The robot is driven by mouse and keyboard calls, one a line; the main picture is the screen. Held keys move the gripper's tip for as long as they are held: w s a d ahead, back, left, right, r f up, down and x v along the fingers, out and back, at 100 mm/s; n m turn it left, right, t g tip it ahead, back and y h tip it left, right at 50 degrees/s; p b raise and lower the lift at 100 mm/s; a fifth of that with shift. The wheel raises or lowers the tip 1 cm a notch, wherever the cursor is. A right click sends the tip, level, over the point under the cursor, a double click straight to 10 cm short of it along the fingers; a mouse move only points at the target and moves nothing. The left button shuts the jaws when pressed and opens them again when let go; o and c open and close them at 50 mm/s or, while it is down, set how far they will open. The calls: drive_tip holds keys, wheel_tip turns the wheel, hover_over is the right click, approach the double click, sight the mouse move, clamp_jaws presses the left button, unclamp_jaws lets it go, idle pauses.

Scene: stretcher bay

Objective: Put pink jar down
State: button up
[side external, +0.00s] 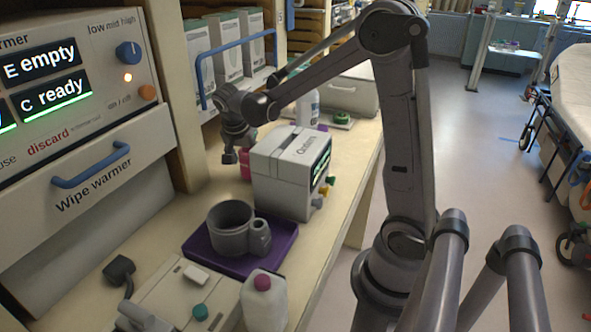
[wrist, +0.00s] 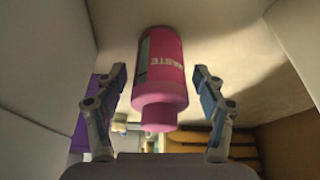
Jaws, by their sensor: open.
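The pink jar (wrist: 160,70) fills the middle of the wrist view, with part of the word "WASTE" on its side and its narrower cap towards the camera. Its far end appears to rest on the beige counter. My gripper (wrist: 159,76) is open, with one finger on each side of the jar and a visible gap at both sides. In the side view, my gripper (side external: 235,155) points down behind the grey boxy device. Only a sliver of the pink jar (side external: 245,165) shows there; the device hides the rest.
The grey device (side external: 285,172) stands close to the jar on the counter. A grey cup (side external: 230,228) stands on a purple mat (side external: 196,246) in front. A white bottle with a pink cap (side external: 264,300) is nearer. Shelves with boxes (side external: 225,45) rise behind.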

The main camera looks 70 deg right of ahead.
drive_tip(key=v, duration=1.2)
drive_tip(key=shift+r, duration=0.2)
drive_tip(key=shift+d+f, duration=0.1)
drive_tip(key=shift+d, duration=0.05)
drive_tip(key=x, duration=1.2)
drive_tip(key=shift+f, duration=0.1)
drive_tip(key=shift+r, duration=0.55)
